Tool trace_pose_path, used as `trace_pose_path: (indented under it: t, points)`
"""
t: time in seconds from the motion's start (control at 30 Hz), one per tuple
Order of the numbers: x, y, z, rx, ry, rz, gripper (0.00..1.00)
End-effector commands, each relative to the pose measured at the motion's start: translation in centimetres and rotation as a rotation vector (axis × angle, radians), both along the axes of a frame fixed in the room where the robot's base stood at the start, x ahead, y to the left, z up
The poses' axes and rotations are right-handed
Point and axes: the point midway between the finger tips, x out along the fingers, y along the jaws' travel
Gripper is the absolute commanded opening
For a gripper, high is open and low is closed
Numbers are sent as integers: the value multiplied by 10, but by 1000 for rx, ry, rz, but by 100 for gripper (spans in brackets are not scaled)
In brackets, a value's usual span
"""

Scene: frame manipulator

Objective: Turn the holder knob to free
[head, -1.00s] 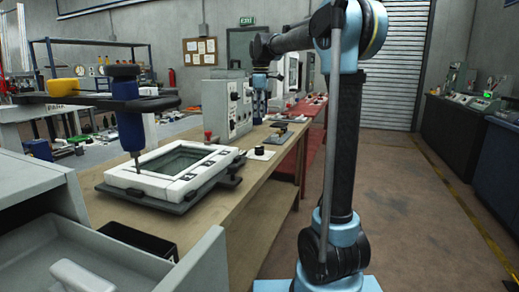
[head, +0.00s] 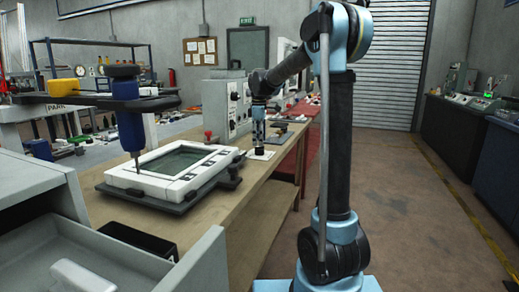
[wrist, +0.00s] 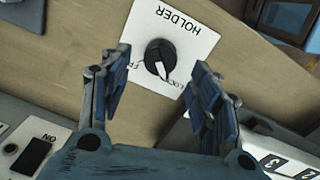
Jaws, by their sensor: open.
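The holder knob (wrist: 158,53) is a round black dial with a white pointer. It sits on a white card (wrist: 143,25) marked HOLDER, upside down in the wrist view. The pointer aims down, beside partly covered lettering that seems to read LOCK. Other lettering at the left, starting FR, is partly hidden by a finger. My gripper (wrist: 154,76) is open, with one finger on each side of the knob in that view and nothing held. In the head view my gripper (head: 259,145) is low over the white card (head: 262,155) and hides most of the knob.
A white frame on a dark base (head: 172,172) lies on the wooden bench (head: 235,208), nearer than the card. A grey control box (head: 228,105) stands behind. The aisle on the right is clear.

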Motion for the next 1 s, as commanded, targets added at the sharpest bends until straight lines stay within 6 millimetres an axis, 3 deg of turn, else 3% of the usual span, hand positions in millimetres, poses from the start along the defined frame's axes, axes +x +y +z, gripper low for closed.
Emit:
trace_pose_path:
  t: [0.3, 0.67, 0.7, 0.9, 1.0]
  points:
    - [1, 0, -37, 0, 0, 0, 57]
    - [2, -1, -42, 0, 0, 0, 57]
    - [2, -1, -42, 0, 0, 0, 54]
    - [2, -1, -42, 0, 0, -1, 12]
    - [2, -1, -42, 0, 0, -1, 12]
